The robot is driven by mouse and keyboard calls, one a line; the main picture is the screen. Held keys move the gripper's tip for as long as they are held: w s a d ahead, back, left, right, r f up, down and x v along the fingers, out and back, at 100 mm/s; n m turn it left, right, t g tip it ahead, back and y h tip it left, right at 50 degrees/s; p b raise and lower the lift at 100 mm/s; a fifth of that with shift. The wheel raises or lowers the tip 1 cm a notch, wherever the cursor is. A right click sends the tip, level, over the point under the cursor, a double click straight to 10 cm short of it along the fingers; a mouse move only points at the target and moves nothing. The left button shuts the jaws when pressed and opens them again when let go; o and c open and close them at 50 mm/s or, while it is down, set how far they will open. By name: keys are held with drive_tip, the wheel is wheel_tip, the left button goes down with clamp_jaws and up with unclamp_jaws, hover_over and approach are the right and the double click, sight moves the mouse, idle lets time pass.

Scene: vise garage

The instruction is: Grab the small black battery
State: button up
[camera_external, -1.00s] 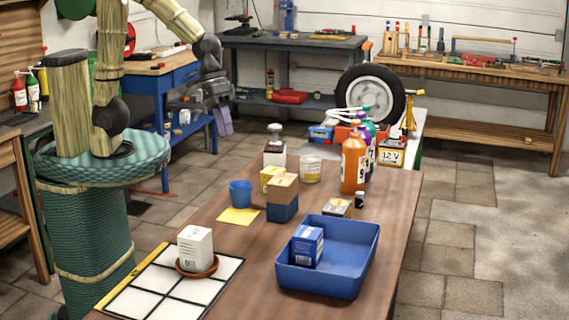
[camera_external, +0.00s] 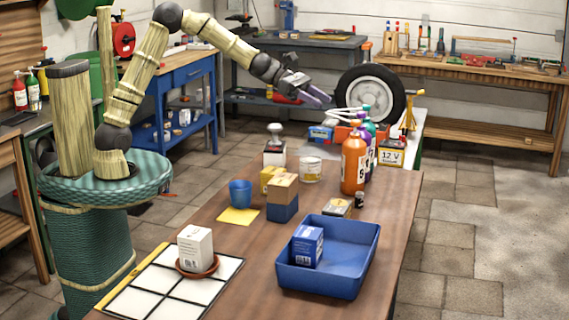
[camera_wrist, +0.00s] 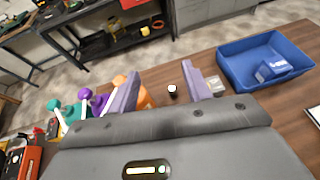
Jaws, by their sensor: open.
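A small black cylinder with a pale band, which looks like the small black battery (camera_external: 360,199), stands on the brown table beside the blue tray's far edge. It also shows in the wrist view (camera_wrist: 172,91), between the two fingers in the picture but well beyond them. My gripper (camera_external: 322,96) is open and empty, raised above the far part of the table. Its two purple-grey fingers (camera_wrist: 161,72) are spread apart in the wrist view. Nothing hides the battery in either view.
A blue tray (camera_external: 345,285) holds a blue box (camera_external: 307,245). A small flat box (camera_external: 337,207) sits close left of the battery. An orange bottle (camera_external: 353,165) and purple and teal bottles stand just behind it. A 12 V box (camera_external: 391,154) stands farther back.

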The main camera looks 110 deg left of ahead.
wheel_tip(320, 180, down, 23)
drive_tip(key=shift+f, duration=0.2)
drive_tip(key=p, duration=0.2)
approach(364, 209)
drive_tip(key=w, duration=0.4)
drive_tip(key=shift+w+d, duration=0.1)
drive_tip(key=shift+d, duration=0.2)
drive_tip(key=shift+w+f, duration=0.1)
drive_tip(key=shift+w, duration=0.55)
drive_tip(key=shift+p+x, duration=0.35)
drive_tip(key=shift+x, duration=1.6)
